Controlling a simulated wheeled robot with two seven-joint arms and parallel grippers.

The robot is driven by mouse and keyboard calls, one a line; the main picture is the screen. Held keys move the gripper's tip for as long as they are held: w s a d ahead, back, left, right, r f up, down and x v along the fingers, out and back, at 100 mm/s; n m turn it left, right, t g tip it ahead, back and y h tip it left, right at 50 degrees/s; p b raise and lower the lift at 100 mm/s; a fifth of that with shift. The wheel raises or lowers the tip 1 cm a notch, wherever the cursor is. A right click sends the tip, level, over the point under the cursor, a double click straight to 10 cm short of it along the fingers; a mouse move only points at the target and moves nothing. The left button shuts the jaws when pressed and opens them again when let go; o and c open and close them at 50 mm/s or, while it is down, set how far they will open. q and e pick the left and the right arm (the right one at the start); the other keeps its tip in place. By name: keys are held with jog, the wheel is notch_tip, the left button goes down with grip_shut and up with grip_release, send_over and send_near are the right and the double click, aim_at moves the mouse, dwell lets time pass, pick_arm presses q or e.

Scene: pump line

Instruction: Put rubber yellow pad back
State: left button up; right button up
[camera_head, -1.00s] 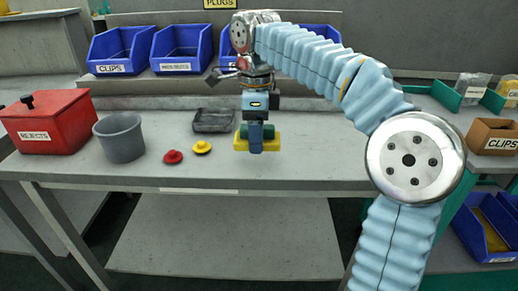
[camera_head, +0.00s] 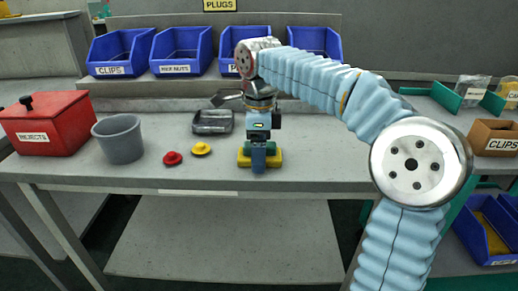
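A yellow pad (camera_head: 274,160) with a green part (camera_head: 244,154) on it is at the middle of the grey bench, near its front. My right gripper (camera_head: 258,157) points straight down over it. One blue finger shows in front of the pad, and the other is hidden behind it. The gripper appears shut on the pad, since the two have moved together. The pad is at or just above the bench top; I cannot tell whether it touches. My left gripper is not in view.
A dark grey tray (camera_head: 212,122) lies behind and left of the pad. A red plug (camera_head: 173,158) and a yellow plug (camera_head: 201,149) lie left of it. A grey bucket (camera_head: 119,139) and red rejects box (camera_head: 50,122) stand farther left. Blue bins (camera_head: 181,66) line the back shelf.

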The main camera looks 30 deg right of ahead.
jog(key=shift+r, duration=0.2)
notch_tip(320, 180, up, 11)
jog(key=shift+f+p, duration=0.15)
jog(key=shift+p, duration=0.8)
jog(key=shift+r, duration=0.55)
